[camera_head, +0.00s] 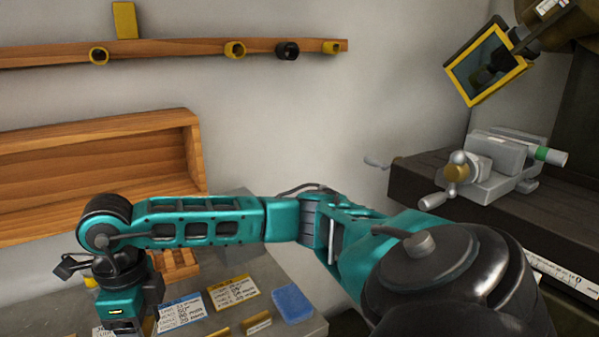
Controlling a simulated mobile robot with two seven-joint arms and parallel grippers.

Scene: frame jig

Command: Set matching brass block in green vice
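A grey metal vice (497,152) with a green band (541,153) on its right end sits on the dark bench (420,178) at the right. I cannot tell whether its jaws hold anything. A small brass-coloured block (257,323) with a pale label lies at the front of the grey worktop, and a similar piece is cut by the bottom edge. I cannot tell which block matches. My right arm reaches across to the left, and my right gripper (122,312) points down over the worktop's left part. Its fingertips are hidden or out of frame. My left gripper is not in view.
The grey worktop (312,324) carries a blue-headed card (181,312), a yellow-headed card (233,291), a blue pad (292,303) and a slatted wooden piece (178,266). A wooden tray (195,150) stands behind. A yellow-framed screen (487,62) hangs above the vice.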

